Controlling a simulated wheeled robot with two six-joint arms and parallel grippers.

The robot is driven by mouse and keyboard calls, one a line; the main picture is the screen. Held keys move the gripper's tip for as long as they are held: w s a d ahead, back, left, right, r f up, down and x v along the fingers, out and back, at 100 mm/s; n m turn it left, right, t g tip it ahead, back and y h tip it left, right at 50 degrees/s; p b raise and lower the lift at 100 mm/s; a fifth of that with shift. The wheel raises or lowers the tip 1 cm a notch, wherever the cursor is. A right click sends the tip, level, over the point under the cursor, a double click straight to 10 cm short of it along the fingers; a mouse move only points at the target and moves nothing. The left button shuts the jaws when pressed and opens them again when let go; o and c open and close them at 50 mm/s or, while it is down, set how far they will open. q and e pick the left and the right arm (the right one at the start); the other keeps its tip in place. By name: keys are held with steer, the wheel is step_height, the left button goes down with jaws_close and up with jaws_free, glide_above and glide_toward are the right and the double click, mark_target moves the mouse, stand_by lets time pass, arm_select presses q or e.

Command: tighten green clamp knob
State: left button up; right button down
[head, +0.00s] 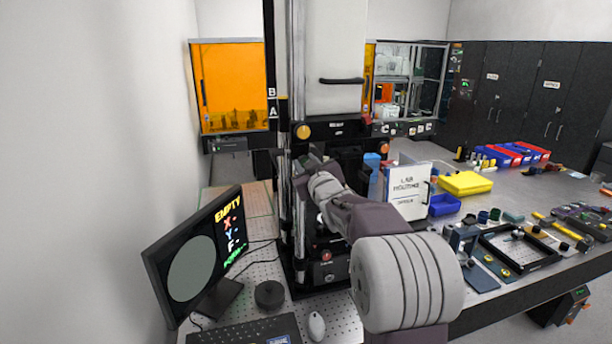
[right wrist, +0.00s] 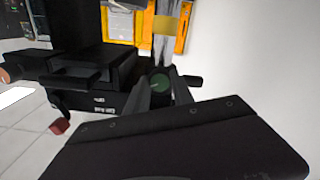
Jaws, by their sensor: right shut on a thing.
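The green clamp knob (right wrist: 159,83) shows in the right wrist view as a round dark green disc with a light mark, between my fingers. My right gripper (right wrist: 161,88) is shut on it, one grey finger on each side. In the head view my right arm reaches from the lower right to the black interferometer column (head: 284,200), and the arm and wrist hide the knob there. My left gripper is in neither view.
A monitor (head: 195,258) reading "EMPTY" stands left, with a keyboard (head: 245,331) and mouse (head: 316,325) in front. A white sign (head: 406,190), a yellow tray (head: 466,183), a blue bin (head: 444,205) and optics parts crowd the right bench.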

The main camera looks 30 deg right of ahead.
steer(key=shift+r+n+b, duration=0.1)
steer(key=shift+n+b, duration=3)
steer(key=shift+n, duration=2.4)
steer(key=c, duration=1.3)
jaws_free()
steer(key=shift+o, duration=1)
steer(key=shift+w, duration=0.1)
